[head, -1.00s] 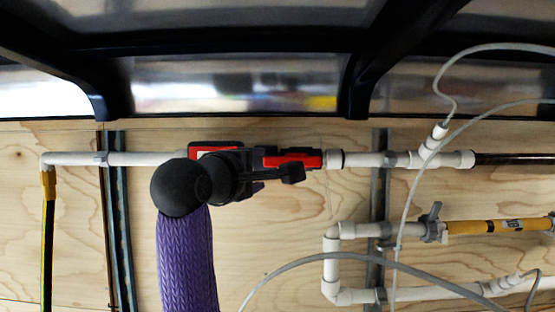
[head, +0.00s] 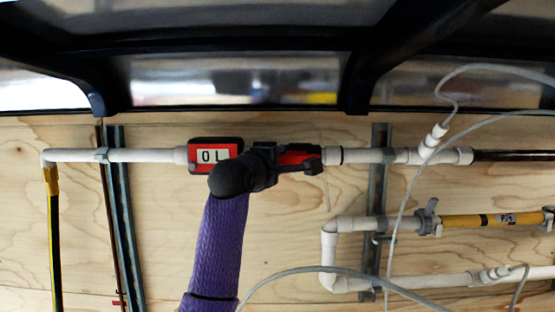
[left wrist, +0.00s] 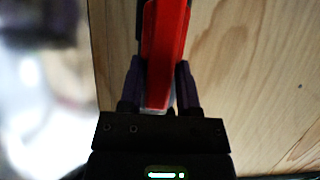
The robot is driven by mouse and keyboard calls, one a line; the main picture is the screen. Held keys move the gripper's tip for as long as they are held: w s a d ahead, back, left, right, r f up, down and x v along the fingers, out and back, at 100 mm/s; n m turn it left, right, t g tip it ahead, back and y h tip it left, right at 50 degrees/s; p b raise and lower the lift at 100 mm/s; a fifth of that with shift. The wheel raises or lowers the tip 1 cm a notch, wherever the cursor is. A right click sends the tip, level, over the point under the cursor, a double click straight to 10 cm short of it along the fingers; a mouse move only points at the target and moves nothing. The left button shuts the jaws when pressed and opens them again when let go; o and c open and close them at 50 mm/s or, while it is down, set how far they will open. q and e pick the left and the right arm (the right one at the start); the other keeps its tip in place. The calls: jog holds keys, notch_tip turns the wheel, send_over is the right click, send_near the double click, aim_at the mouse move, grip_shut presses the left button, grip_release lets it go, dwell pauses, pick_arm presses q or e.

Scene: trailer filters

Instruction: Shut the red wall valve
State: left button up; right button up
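The red wall valve (head: 296,157) sits in the white pipe run on the plywood wall, at the middle of the head view. Its body is partly hidden behind my left gripper (head: 314,166). In the left wrist view, a long red handle (left wrist: 166,50) runs between the two dark fingers of the left gripper (left wrist: 160,85). My right gripper is not in view.
A red-framed meter reading "0L" (head: 214,156) sits just left of the valve. A lower pipe with a grey valve (head: 428,218) and yellow section (head: 490,220) is at right. A grey hose (head: 345,271) loops across the lower right. A dark frame crosses the top.

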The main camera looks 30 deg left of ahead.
pick_arm(q)
grip_shut()
dwell(1.1)
